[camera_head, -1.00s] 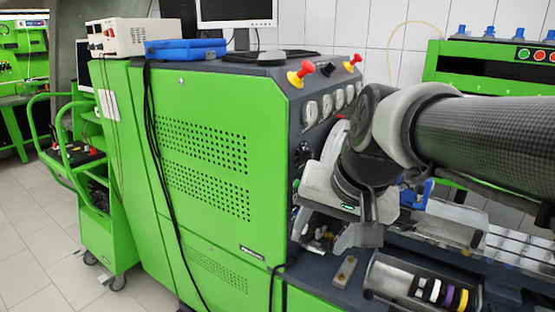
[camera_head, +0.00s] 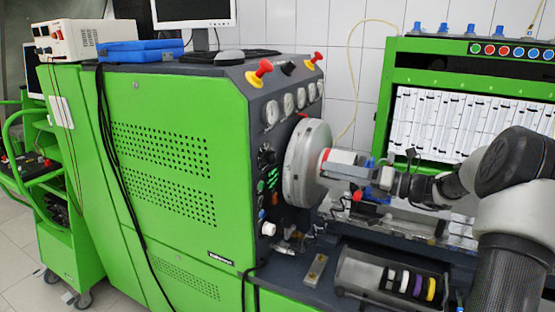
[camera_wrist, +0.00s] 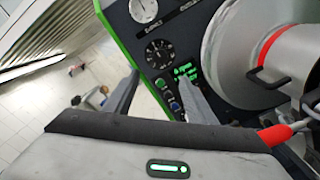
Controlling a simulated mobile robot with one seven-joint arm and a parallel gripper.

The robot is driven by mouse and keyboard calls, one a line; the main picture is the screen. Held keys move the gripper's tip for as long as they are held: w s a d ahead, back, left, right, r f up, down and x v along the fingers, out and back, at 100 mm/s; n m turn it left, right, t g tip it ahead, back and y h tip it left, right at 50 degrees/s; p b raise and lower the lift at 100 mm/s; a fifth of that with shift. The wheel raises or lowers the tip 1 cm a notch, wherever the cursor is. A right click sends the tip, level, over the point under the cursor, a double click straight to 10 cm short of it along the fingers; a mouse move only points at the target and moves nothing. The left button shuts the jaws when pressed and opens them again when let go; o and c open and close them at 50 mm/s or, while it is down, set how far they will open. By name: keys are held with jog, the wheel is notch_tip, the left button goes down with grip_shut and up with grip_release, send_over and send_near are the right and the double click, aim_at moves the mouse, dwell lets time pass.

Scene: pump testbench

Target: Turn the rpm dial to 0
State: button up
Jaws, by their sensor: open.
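The round black dial with white scale marks (camera_wrist: 158,52) is on the dark control panel, below a white gauge, in the wrist view. It appears to be the rpm dial. Its pointer setting is too small to read. It also shows in the head view (camera_head: 266,157), on the panel left of the big disc. My gripper (camera_wrist: 157,80) is open and empty in the wrist view. Its two fingers are spread on either side below the dial, apart from it as far as I can tell. I cannot make out the fingers clearly in the head view.
A large grey disc (camera_head: 306,163) with a red-banded shaft stands just right of the panel. Small buttons (camera_wrist: 168,95) and green lit markings (camera_wrist: 186,73) sit below the dial. A tray with coloured rings (camera_head: 350,272) lies on the bench at lower right.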

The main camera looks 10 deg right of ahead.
aim_at(276, 158)
jog(key=p+x, duration=0.1)
jog(key=x, duration=1.6)
jog(key=shift+w, duration=0.2)
jog(key=c, duration=1)
jog(key=shift+c, duration=0.2)
